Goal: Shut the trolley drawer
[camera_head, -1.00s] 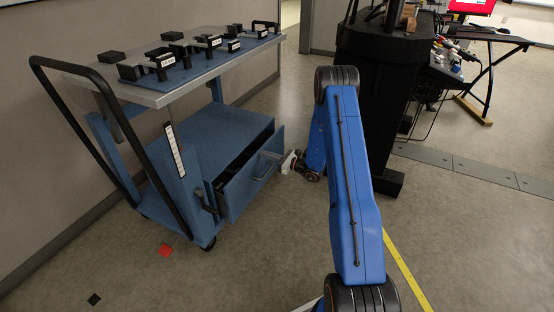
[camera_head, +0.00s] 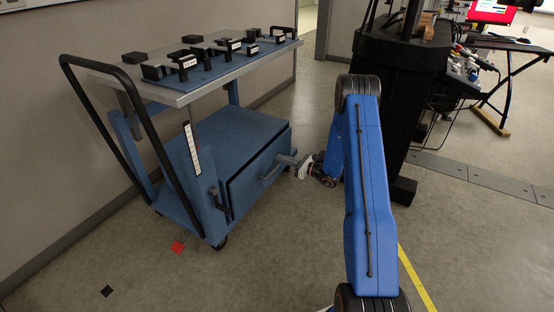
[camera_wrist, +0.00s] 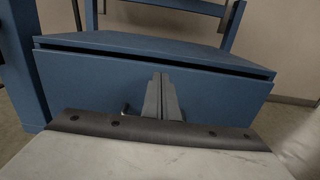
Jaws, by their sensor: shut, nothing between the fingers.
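The blue trolley (camera_head: 235,135) stands against the wall, with its lower drawer (camera_head: 246,184) facing right. The drawer front sits close to the trolley body, with a thin dark gap along its top edge. In the wrist view the drawer front (camera_wrist: 90,83) fills the middle, and the dark gap runs above it, under the blue top panel. My gripper (camera_head: 284,159) is at the drawer front beside the grey handle (camera_head: 268,171). In the wrist view its fingers (camera_wrist: 160,82) are together and empty, against or very near the front. They hide most of the handle.
Black clamp-like parts stand on the trolley's upper shelf (camera_head: 180,93). A black push handle (camera_head: 140,115) rises at the trolley's left. A black cabinet (camera_head: 400,80) stands right of my arm. Grey floor (camera_head: 280,250) is clear in front of the trolley.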

